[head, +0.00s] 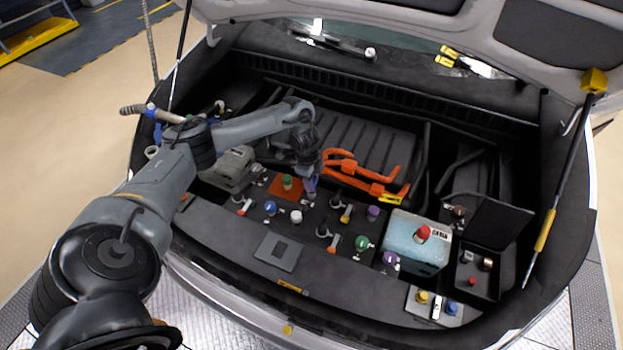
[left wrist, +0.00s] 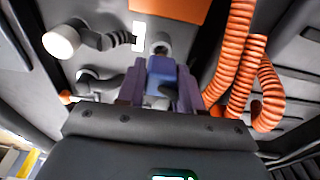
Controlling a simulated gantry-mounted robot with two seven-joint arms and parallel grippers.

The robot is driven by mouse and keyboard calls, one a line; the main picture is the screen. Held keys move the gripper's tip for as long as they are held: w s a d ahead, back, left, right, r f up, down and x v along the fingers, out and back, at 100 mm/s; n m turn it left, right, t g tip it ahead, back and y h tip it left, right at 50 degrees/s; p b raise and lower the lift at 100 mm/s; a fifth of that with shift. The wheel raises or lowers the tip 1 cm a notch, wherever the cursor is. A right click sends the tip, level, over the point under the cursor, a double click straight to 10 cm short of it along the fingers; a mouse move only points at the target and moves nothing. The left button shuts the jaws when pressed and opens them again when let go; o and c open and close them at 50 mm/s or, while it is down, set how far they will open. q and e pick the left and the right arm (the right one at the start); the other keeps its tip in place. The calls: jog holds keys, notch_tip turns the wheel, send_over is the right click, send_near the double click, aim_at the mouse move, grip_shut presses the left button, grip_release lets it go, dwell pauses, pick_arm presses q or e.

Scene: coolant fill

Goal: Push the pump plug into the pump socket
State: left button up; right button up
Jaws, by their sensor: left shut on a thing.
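My left gripper (head: 311,190) reaches down into the front compartment, just left of the orange hoses. In the left wrist view its purple fingers (left wrist: 161,88) are shut on a blue block-like piece, which I take to be the pump plug (left wrist: 162,72). A grey round fitting with a dark opening, probably the pump socket (left wrist: 160,43), shows just beyond the plug's far end. I cannot tell whether the plug touches it or has entered it. In the head view the gripper mostly hides the plug and the fitting. My right gripper is not in view.
Orange corrugated hoses (left wrist: 232,60) run close along the right of the fingers; they also show in the head view (head: 366,178). A white-capped fitting (left wrist: 62,42) stands at left. Several coloured caps, a pale blue tank (head: 404,248) and an open black box (head: 467,284) lie to the right.

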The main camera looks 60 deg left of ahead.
pick_arm(q)
jog(key=shift+f, duration=0.15)
jog(key=shift+p, duration=0.3)
dwell(0.8)
jog(key=shift+p, duration=0.35)
dwell(0.4)
dwell(0.8)
jog(key=shift+f, duration=0.3)
dwell(0.4)
jog(key=shift+f+b, duration=0.55)
jog(key=shift+f, duration=0.4)
jog(key=shift+r, duration=0.25)
jog(key=shift+r+p, duration=0.7)
jog(key=shift+p, duration=0.35)
